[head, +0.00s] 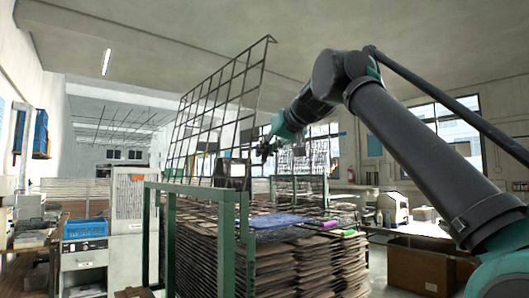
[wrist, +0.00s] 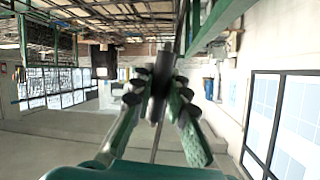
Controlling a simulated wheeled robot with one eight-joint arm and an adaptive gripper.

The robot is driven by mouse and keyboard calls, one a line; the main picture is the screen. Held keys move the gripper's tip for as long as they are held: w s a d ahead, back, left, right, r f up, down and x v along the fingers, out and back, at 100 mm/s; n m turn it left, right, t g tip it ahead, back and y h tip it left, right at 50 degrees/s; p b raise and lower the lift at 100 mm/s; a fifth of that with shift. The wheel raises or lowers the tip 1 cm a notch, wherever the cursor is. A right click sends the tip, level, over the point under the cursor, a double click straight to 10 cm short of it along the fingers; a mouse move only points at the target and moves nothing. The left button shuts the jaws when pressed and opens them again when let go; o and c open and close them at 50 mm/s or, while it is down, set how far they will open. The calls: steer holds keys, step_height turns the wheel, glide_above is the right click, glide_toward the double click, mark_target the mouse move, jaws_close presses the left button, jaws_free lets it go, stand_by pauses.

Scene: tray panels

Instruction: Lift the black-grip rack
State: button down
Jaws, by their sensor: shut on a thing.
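The black-grip rack (head: 203,113) is a dark open wire grid. In the head view it stands steeply tilted above the green frame, its upper right corner highest. My gripper (head: 264,150) is at the rack's right side. In the wrist view my gripper (wrist: 160,92) is shut on the black grip (wrist: 158,85), a dark upright piece between the two fingers. A thin rod runs above and below the grip. I cannot tell whether the rack's lower edge touches anything.
A green metal frame (head: 228,240) stands in front of a tall stack of brown tray panels (head: 300,270). Purple (head: 280,220) and green (head: 348,232) pieces lie on the stack. A cabinet with a blue crate (head: 85,229) is at left. Wooden boxes (head: 417,268) stand at right.

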steer(key=c, duration=1.5)
jaws_free()
steer(key=shift+o, duration=0.2)
steer(key=shift+d, duration=0.1)
steer(key=v, duration=1.2)
steer(key=shift+w+f, duration=0.1)
